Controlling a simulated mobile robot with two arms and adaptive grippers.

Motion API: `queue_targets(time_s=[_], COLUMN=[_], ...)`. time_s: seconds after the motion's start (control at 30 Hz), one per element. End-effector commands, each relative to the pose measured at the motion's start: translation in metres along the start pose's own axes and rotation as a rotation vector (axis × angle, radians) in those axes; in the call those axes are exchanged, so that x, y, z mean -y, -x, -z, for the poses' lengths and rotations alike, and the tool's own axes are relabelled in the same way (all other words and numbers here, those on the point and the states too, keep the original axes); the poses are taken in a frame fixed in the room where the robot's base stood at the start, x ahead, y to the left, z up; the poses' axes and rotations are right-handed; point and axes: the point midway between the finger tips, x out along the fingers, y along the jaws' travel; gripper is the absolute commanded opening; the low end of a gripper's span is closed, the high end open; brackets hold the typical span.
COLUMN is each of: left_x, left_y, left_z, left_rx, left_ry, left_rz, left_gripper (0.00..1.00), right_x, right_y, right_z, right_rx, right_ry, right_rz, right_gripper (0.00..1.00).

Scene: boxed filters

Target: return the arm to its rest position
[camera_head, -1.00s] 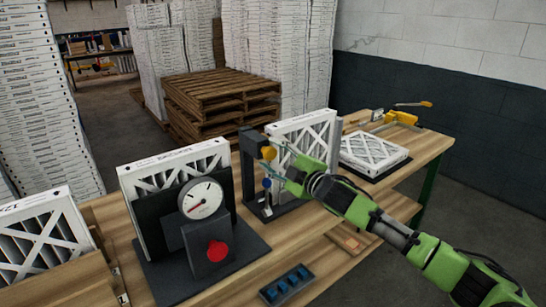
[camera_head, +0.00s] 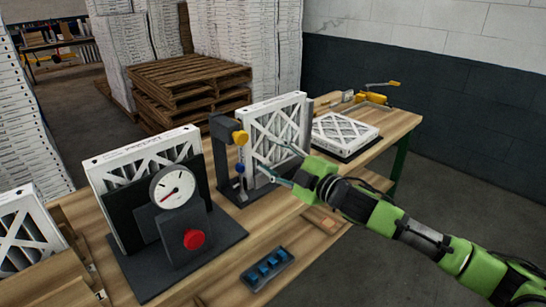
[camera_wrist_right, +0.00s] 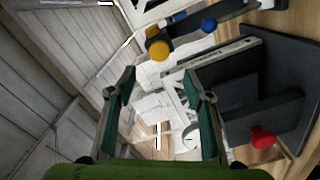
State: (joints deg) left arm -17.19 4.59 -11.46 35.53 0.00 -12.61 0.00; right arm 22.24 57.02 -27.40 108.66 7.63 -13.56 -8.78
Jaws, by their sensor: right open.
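My right arm is green and black and comes in from the right in the head view. Its gripper (camera_head: 283,165) is open and empty, in front of a white boxed filter (camera_head: 275,135) that stands in a dark fixture (camera_head: 222,150) with a yellow knob and a blue knob. The right wrist view shows the two fingers (camera_wrist_right: 160,95) spread apart with nothing between them. The yellow knob (camera_wrist_right: 158,48) and blue knob (camera_wrist_right: 208,25) lie beyond the fingertips there. My left gripper is in neither view.
A gauge stand (camera_head: 172,187) with a red button (camera_head: 194,239) holds another filter at the left. A small tray with blue pieces (camera_head: 267,268) lies at the table's front. A filter lies flat (camera_head: 343,133) at the right. Wooden pallets (camera_head: 185,85) stand behind the table.

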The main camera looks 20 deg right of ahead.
Motion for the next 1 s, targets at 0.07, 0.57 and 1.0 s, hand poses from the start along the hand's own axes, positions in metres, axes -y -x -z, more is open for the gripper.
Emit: queue_targets(time_s=[0.07,0.57,1.0], left_x=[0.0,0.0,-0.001], left_y=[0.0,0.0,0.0], left_z=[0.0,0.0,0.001], left_rx=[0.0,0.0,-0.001], left_ry=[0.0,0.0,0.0], left_rz=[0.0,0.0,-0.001], left_gripper=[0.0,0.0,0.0], right_x=[0.0,0.02,0.269], right_y=[0.001,0.002,0.145], right_z=[0.0,0.0,-0.007], right_rx=[0.0,0.023,0.636], right_ry=[0.001,-0.038,-0.647], right_rz=[0.0,0.02,0.313], right_gripper=[0.47,0.47,0.47])
